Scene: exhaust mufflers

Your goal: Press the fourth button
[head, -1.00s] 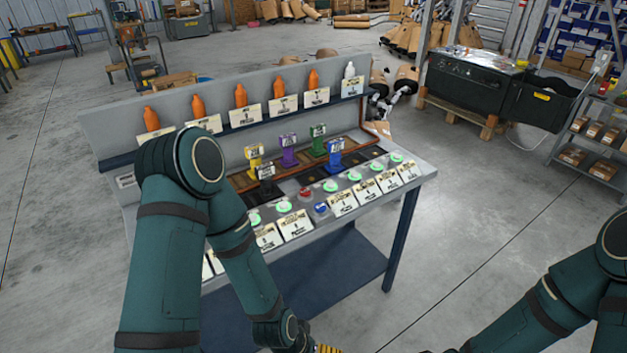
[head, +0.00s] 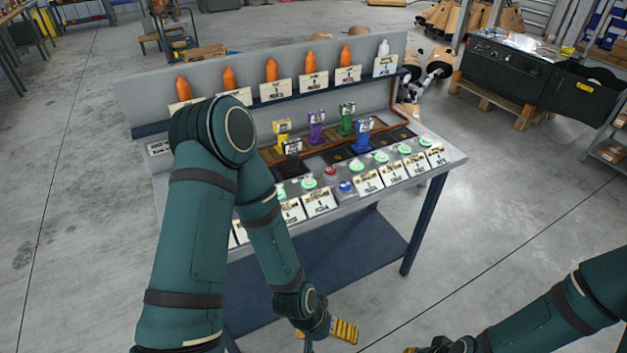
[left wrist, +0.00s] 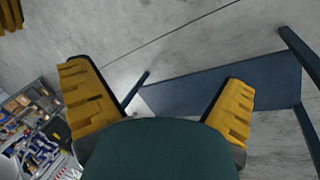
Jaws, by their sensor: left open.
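A row of round buttons runs along the table's front ledge in the head view. Green buttons (head: 308,183) show left of a red button (head: 331,172) and a blue button (head: 346,187), and several more green buttons (head: 382,157) run to the right. My left arm hides the row's left end, so I cannot tell which is fourth. My left gripper (head: 343,330) is low in front of the table, apart from the buttons. In the left wrist view its yellow fingers (left wrist: 158,80) are spread and empty. My right gripper (head: 425,348) is mostly cut off at the bottom edge.
Label cards (head: 368,182) stand below the buttons. Yellow, purple, green and blue stands (head: 316,128) are behind them, and orange bottles (head: 271,70) line the upper shelf. The table's lower shelf (head: 345,250) is bare.

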